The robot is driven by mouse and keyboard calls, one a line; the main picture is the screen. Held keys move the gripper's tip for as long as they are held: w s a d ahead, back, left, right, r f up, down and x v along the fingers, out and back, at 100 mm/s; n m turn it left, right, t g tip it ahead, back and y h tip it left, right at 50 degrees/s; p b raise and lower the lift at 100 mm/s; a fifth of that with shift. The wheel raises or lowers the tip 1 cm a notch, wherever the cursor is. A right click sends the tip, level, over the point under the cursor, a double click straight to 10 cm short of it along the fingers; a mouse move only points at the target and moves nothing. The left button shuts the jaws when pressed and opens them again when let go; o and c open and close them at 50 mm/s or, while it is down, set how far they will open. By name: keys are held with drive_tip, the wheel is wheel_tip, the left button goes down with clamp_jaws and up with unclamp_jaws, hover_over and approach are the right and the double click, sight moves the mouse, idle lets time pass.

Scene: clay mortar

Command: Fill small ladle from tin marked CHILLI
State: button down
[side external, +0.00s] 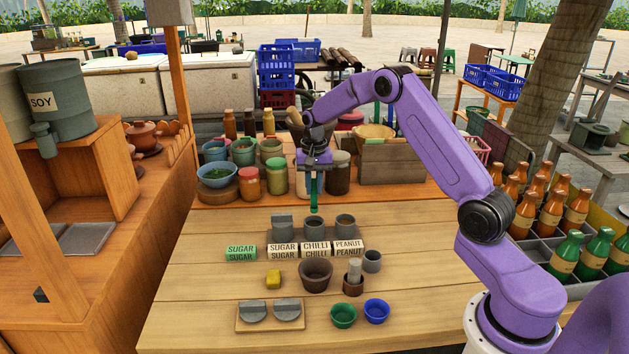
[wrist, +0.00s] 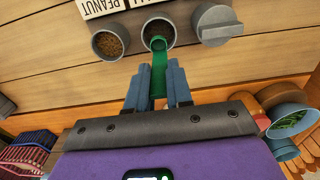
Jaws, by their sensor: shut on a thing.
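My gripper (side external: 314,176) is shut on a green small ladle (side external: 314,197), which hangs upright with its lower end just above the row of tins. In the wrist view my gripper (wrist: 160,78) has the ladle (wrist: 159,62) between its fingers, its end overlapping the near rim of the middle tin. That tin (side external: 315,236) is open and stands behind the label CHILLI (side external: 316,249). In the wrist view the chilli tin (wrist: 174,35) shows dark contents. I cannot tell whether the ladle's bowl holds anything.
The open peanut tin (side external: 346,226) and a lidded tin (side external: 282,225) flank the chilli tin. Jars (side external: 277,177) stand behind.

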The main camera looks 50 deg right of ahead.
sight(314, 205)
drive_tip(key=shift+f, duration=3.15)
drive_tip(key=shift+f, duration=0.1)
drive_tip(key=shift+f, duration=0.35)
drive_tip(key=shift+r, duration=0.1)
drive_tip(key=shift+r, duration=3.25)
